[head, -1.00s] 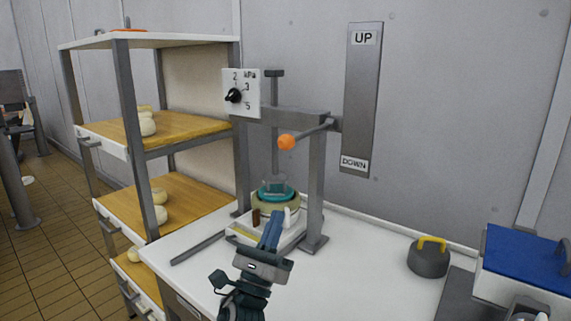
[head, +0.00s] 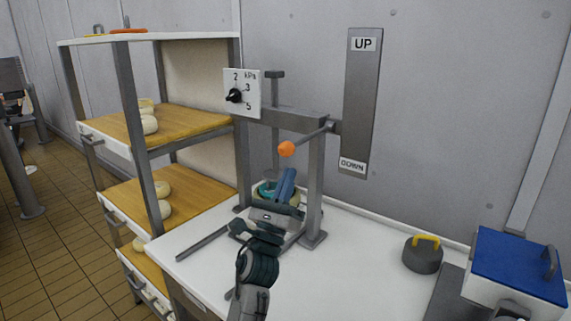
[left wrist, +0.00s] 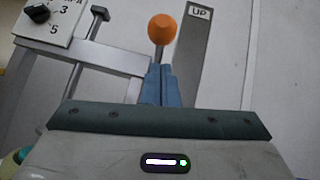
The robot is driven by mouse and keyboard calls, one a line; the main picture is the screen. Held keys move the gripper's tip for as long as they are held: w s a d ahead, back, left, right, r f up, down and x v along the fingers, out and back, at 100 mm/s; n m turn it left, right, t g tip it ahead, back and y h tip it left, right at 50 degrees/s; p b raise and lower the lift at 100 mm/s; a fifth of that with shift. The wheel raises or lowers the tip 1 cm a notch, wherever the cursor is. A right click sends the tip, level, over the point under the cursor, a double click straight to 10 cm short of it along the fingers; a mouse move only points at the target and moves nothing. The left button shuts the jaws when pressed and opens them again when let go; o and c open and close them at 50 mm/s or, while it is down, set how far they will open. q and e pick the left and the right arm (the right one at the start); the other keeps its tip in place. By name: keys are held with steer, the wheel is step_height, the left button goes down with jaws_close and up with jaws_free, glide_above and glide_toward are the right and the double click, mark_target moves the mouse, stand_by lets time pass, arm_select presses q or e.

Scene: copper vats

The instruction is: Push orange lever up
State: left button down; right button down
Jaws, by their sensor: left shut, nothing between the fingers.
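The lever's orange ball knob (head: 286,149) sits at the end of a grey rod that runs to the wall panel (head: 361,105) marked UP at the top and DOWN at the bottom. The rod meets the panel in its lower part, nearer DOWN. My left gripper (head: 287,176) is shut and empty, its blue fingers pointing up just below the knob, with a small gap showing. In the left wrist view the orange knob (left wrist: 162,29) appears just beyond the tips of the shut fingers (left wrist: 161,72). My right gripper is not in view.
A grey press frame (head: 316,190) stands behind my gripper, with a teal-topped round mould (head: 266,189) under it. A dial (head: 242,95) is at its left. Shelves with cheeses (head: 150,125) stand left. A dark weight (head: 422,255) and a blue-lidded box (head: 517,264) are at right.

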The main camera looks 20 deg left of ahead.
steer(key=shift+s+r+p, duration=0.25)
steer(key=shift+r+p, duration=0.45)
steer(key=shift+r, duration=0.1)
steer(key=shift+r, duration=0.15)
